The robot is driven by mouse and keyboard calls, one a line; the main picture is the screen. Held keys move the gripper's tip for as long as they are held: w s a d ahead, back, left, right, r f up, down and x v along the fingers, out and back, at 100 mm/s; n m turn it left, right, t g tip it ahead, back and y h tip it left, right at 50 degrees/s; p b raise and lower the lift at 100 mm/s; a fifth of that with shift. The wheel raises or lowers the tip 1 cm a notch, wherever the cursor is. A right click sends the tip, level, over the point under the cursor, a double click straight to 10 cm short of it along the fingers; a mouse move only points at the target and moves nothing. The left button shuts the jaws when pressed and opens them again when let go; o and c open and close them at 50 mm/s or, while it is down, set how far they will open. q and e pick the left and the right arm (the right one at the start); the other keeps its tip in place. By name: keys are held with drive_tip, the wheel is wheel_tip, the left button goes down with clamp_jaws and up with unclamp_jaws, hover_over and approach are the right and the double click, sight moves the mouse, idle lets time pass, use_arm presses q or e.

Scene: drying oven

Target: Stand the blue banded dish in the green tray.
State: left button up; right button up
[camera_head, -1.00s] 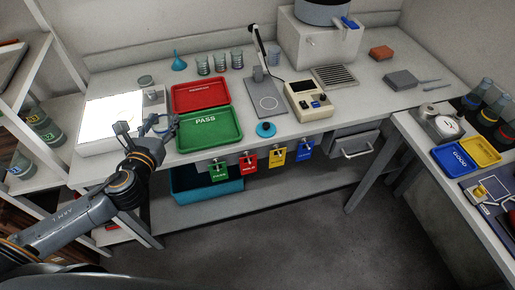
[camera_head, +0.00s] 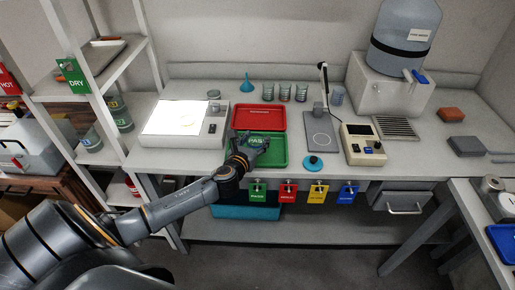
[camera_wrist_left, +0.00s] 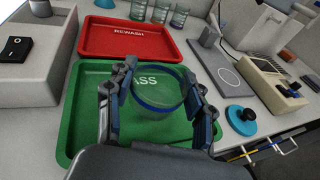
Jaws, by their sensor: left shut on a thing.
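The blue banded dish (camera_wrist_left: 158,92) is a clear round dish with a blue band, held between the fingers of my left gripper (camera_wrist_left: 160,105) in the left wrist view. The green tray (camera_wrist_left: 75,125), with white lettering partly hidden, lies below and around the dish. The wrist view does not show clearly whether the dish touches the tray. In the head view my left gripper (camera_head: 250,146) is over the green tray (camera_head: 277,158), and the dish is hard to make out there. My right gripper is not in view.
A red tray (camera_head: 272,118) lies directly behind the green one. A lit white light box (camera_head: 178,122) stands to the left. Several glass beakers (camera_head: 284,91) stand behind.

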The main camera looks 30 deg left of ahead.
sight(257, 148)
use_arm(q)
drive_tip(key=shift+w+a+f, duration=0.2)
drive_tip(key=shift+w+f, duration=0.4)
drive_tip(key=shift+f, duration=0.1)
drive_tip(key=shift+w+f+b, duration=0.2)
drive_tip(key=shift+f+b, duration=0.25)
drive_tip(key=shift+f, duration=1.35)
drive_tip(key=shift+f, duration=0.2)
drive_tip(key=o, duration=1.1)
